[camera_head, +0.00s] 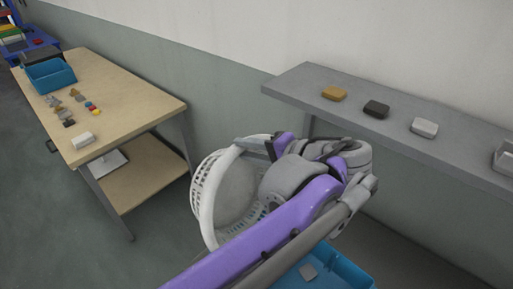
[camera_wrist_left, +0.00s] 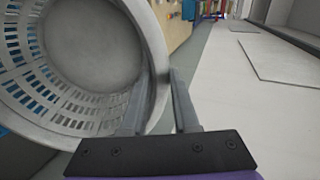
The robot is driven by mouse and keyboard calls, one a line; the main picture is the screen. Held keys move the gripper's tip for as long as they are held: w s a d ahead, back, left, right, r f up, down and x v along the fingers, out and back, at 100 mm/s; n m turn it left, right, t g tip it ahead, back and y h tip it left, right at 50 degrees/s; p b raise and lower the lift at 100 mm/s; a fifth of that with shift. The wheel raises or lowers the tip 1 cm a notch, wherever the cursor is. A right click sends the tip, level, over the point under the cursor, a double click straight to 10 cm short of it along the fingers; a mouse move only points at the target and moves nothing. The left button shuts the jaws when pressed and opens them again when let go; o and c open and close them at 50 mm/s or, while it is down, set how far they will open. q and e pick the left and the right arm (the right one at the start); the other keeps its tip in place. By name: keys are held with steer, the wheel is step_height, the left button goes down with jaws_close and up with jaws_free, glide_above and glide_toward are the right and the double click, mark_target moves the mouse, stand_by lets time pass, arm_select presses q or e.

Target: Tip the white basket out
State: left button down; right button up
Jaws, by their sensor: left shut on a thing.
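The white basket (camera_head: 207,193) is off the floor and tipped well onto its side, with slotted walls. My left gripper (camera_head: 252,144) is shut on its rim. In the left wrist view, the basket (camera_wrist_left: 95,45) fills the left side, and the rim passes between the fingers of the gripper (camera_wrist_left: 160,85). The part of the basket's inside that shows looks empty; my arm hides part of it in the head view. A blue bin (camera_head: 346,268) stands below, partly behind my arm, with a small grey piece (camera_head: 308,272) in it. My right gripper is not in view.
A wooden table (camera_head: 125,98) at left holds a blue tray (camera_head: 50,76), a white block (camera_head: 82,140) and several small items. A grey shelf (camera_head: 290,87) at right holds tan, black and white blocks. The wall is close behind the basket.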

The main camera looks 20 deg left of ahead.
arm_select(q)
steer(key=w+a+f+g+h, duration=0.2)
steer(key=a+f+h, duration=0.4)
steer(key=a, duration=0.3)
steer(key=w+a+f+g+h, duration=0.1)
steer(key=w+a+f+h, duration=0.2)
steer(key=a+f+h, duration=0.4)
steer(key=a, duration=0.3)
steer(key=shift+w+a+g, duration=0.2)
steer(key=shift+w+g, duration=0.1)
steer(key=shift+g, duration=0.1)
steer(key=shift+s+f, duration=0.1)
steer(key=shift+f, duration=0.05)
